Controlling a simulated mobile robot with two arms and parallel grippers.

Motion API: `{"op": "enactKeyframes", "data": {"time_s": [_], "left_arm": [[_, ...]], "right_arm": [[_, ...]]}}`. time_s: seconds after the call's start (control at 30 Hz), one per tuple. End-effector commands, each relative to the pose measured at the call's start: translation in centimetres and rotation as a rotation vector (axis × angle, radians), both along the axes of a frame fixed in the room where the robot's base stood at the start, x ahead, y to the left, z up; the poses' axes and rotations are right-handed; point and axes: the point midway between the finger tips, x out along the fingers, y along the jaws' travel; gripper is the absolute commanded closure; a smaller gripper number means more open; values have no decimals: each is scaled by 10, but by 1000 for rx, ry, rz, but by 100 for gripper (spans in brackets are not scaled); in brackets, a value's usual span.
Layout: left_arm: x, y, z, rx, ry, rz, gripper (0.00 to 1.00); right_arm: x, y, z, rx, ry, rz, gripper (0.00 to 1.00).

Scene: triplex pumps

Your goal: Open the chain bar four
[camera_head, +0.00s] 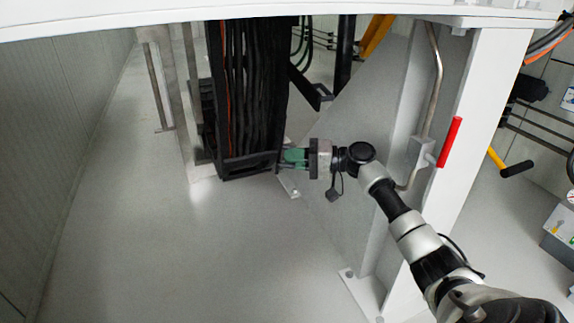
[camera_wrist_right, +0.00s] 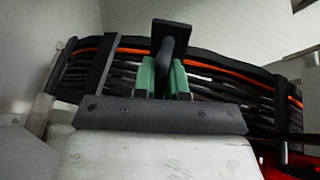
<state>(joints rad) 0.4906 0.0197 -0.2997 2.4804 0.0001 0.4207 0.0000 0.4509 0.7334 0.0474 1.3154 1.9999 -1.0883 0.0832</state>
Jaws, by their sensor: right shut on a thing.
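A black cable chain (camera_head: 248,90) full of dark cables and an orange one hangs from above and shows across the right wrist view (camera_wrist_right: 225,82). A black chain bar (camera_wrist_right: 175,40) stands out between the green fingers of my right gripper (camera_wrist_right: 164,78). In the head view my right gripper (camera_head: 293,158) is at the lower right edge of the chain, shut on this bar. The fingers hide part of the bar, and no number on it can be read. My left gripper is not in view.
A white frame post (camera_head: 455,150) with a red handle (camera_head: 450,141) stands to the right, with a grey panel (camera_head: 350,120) behind my arm. A metal post (camera_head: 173,90) is left of the chain. The grey floor (camera_head: 170,260) is clear in front.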

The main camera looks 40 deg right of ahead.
Motion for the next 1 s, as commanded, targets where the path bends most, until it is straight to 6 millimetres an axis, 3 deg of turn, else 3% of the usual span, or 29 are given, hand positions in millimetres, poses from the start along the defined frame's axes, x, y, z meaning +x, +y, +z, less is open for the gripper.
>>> {"op": "enactKeyframes", "data": {"time_s": [0.27, 0.3, 0.43, 0.77, 1.0], "left_arm": [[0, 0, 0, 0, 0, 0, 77], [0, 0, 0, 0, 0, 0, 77], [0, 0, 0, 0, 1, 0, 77], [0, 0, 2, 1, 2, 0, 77], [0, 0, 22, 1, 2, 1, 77]], "right_arm": [[-2, 4, -4, -2, 8, 18, 100], [-2, 4, -4, -2, 8, 18, 83], [-2, 4, -4, -1, 8, 19, 64], [-1, 3, -1, 3, 5, 5, 64], [7, 18, 4, 33, -1, -97, 64]]}}
